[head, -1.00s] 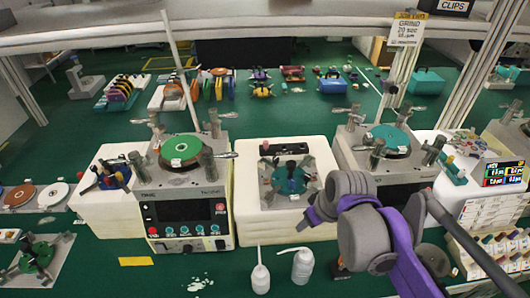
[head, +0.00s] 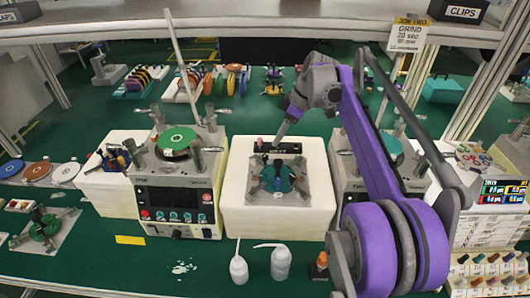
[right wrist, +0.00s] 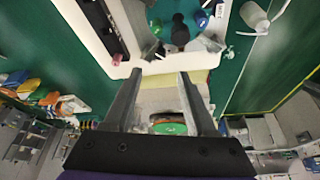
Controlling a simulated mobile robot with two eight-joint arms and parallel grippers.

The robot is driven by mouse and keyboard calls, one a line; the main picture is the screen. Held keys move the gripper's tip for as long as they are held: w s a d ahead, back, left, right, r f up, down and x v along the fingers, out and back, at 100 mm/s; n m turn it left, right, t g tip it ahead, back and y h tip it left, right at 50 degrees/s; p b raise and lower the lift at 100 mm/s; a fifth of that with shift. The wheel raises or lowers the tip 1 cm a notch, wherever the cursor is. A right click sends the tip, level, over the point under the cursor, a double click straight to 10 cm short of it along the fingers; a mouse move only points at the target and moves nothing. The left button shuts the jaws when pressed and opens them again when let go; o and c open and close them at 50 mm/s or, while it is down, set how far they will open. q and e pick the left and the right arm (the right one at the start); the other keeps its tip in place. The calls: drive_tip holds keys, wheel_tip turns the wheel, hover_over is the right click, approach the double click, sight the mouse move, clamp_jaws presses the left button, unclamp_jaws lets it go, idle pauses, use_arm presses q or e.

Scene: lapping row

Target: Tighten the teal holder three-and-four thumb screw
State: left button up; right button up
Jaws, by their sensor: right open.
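The teal holder (head: 277,178) sits on a grey plate on a white block (head: 240,210) in the middle of the bench. Small dark screws stand around it; I cannot tell which is the three-and-four thumb screw. My right gripper (head: 277,143) is above and just behind the holder, near a black bar (head: 276,148) on the block, pointing down. My left gripper is not in view.
A lapping machine with a green disc (head: 177,137) stands left of the block; another machine stands right, partly behind my arm. Two white bottles (head: 281,263) (head: 238,268) stand in front. Another holder, green (head: 44,226), lies at the far left. A shelf edge crosses overhead.

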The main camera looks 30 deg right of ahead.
sight(266, 156)
drive_tip(key=x, duration=0.9)
drive_tip(key=shift+f, duration=0.1)
drive_tip(key=shift+c, duration=0.3)
clamp_jaws()
